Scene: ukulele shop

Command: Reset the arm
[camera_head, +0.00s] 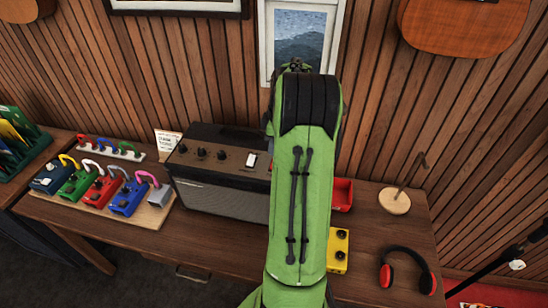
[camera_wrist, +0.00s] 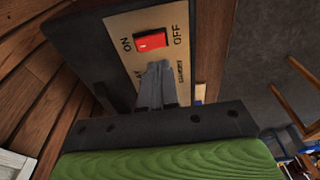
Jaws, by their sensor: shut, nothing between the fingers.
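My gripper (camera_wrist: 157,72) shows in the wrist view, its grey fingers together with nothing between them. The fingertips lie just below a red rocker switch (camera_wrist: 151,41) in the picture. The switch sits between the printed words ON and OFF on a tan panel (camera_wrist: 116,52) with a dark edge. I cannot tell whether the fingertips touch the panel. In the head view my green arm stretches up the middle of the picture and hides my gripper.
A black amplifier (camera_head: 222,201) with several knobs stands on the wooden table (camera_head: 190,252), left of my arm. Left of it are coloured pedals on a board (camera_head: 155,211). To the right are a red tray (camera_head: 342,194), a yellow box (camera_head: 338,250), a wooden stand (camera_head: 394,201) and headphones (camera_head: 427,282).

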